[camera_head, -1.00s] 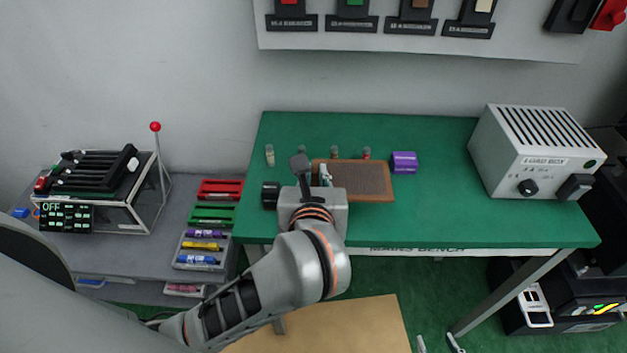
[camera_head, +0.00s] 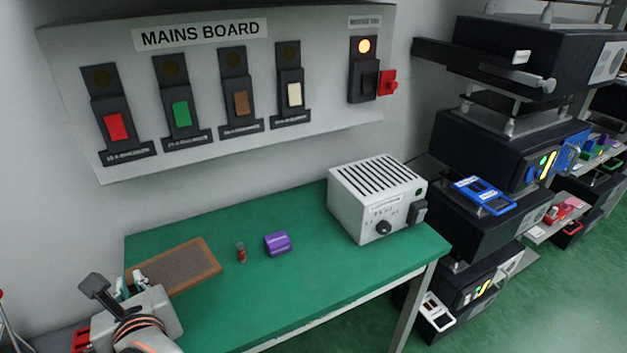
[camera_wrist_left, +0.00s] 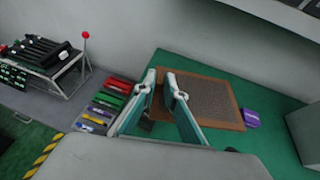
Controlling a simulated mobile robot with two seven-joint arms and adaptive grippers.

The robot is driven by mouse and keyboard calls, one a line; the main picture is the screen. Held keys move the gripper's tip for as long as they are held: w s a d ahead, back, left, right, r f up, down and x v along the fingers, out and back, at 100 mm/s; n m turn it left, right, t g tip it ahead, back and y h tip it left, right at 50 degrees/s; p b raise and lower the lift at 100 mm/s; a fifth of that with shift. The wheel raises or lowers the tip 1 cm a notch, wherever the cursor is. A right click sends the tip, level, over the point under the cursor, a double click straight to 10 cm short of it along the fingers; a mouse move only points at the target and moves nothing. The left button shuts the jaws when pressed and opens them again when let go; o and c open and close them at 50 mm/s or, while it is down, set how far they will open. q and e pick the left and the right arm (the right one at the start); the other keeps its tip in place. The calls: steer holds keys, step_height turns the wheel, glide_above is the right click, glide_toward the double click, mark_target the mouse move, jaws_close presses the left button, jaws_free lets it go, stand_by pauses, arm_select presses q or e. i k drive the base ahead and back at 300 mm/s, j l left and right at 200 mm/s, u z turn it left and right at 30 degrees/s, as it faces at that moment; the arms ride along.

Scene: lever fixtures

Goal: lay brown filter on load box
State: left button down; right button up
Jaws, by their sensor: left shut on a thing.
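The brown filter (camera_head: 180,272), a flat mesh panel in a brown frame, is at the left end of the green bench. It appears held a little above the top. My left gripper (camera_head: 128,286) is shut on its near left edge. In the left wrist view, the fingers (camera_wrist_left: 163,86) stand at the left side of the filter (camera_wrist_left: 205,100); the exact contact is hard to see. The load box (camera_head: 375,202), a pale grey box with a slotted top, stands at the bench's right end. Its top is bare. My right gripper is out of view.
A purple block (camera_head: 278,244) and a small red-capped bottle (camera_head: 241,252) stand between filter and load box. The mains board (camera_head: 240,85) hangs above the bench, its lamp lit at right. Black equipment stacks (camera_head: 505,150) stand right of the bench.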

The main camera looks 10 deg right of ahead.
mark_target(376, 174)
steer(key=l+u, duration=0.45)
steer(key=l, duration=1.75)
